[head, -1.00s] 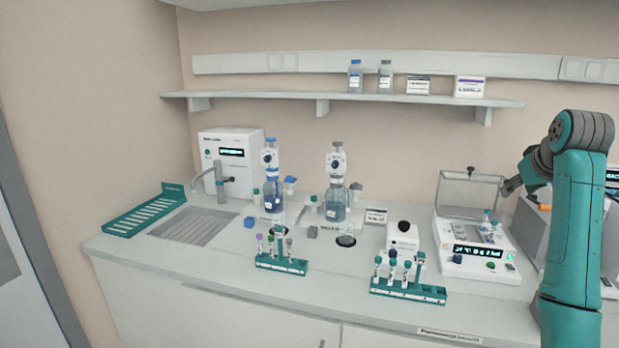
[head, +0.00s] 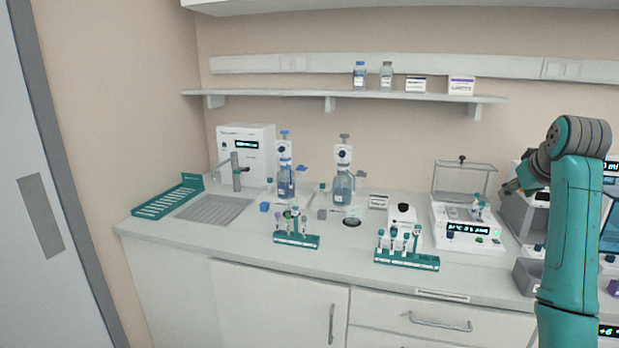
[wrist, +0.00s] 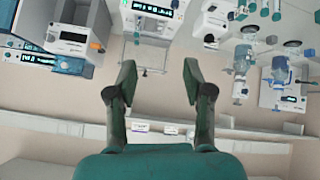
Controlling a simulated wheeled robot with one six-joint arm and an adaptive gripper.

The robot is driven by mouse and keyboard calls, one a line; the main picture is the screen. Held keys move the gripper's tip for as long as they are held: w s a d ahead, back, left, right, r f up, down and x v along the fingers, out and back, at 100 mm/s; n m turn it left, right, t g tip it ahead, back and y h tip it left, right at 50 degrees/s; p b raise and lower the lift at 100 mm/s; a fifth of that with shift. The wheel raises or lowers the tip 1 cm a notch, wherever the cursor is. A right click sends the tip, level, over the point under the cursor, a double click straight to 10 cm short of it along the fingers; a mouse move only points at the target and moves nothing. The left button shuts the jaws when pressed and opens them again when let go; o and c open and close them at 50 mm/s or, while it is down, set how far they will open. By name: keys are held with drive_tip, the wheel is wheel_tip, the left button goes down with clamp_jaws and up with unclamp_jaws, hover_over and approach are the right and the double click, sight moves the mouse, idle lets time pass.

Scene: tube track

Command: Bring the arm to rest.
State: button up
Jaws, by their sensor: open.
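My arm (head: 572,220) is teal and stands upright at the right of the head view, bent at its dark elbow joint. My gripper (wrist: 160,75) shows in the wrist view with its two green fingers spread apart and nothing between them. In the head view the gripper end (head: 518,186) is small and partly hidden by my forearm, in front of the machines at the right of the bench. The wrist view looks at the bench upside down, and the fingers appear clear of everything.
The bench (head: 190,238) bears a lidded machine (head: 468,235), two tube racks (head: 297,240) (head: 407,259), two bottle dispensers (head: 286,183) (head: 343,187) and a white dispenser box (head: 246,152). A shelf (head: 330,97) with bottles and boxes runs above. A grey door (head: 40,215) stands at the left.

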drive_tip(key=s+a+f+t, duration=0.1)
drive_tip(key=a+f, duration=0.3)
drive_tip(key=f, duration=1)
drive_tip(key=s+a+f, duration=0.1)
drive_tip(key=a+f, duration=0.3)
drive_tip(key=f, duration=1)
drive_tip(key=s+a+f+t, duration=0.1)
drive_tip(key=s+a+f, duration=0.4)
drive_tip(key=s+f, duration=0.35)
drive_tip(key=s+a+f+t, duration=0.1)
drive_tip(key=s+a+f, duration=0.5)
drive_tip(key=f, duration=0.4)
drive_tip(key=s+a+f+t+y, duration=0.15)
drive_tip(key=s+a, duration=0.25)
drive_tip(key=s, duration=0.9)
drive_tip(key=s+a+f+h, duration=0.15)
drive_tip(key=s+a, duration=0.25)
drive_tip(key=s, duration=0.9)
drive_tip(key=s+a+r+t+y, duration=0.1)
drive_tip(key=s+r, duration=0.5)
drive_tip(key=s, duration=0.4)
drive_tip(key=s+a+r+y, duration=0.1)
drive_tip(key=s+a+r, duration=0.1)
drive_tip(key=s+r, duration=0.4)
drive_tip(key=s, duration=0.4)
drive_tip(key=shift+r+t, duration=0.35)
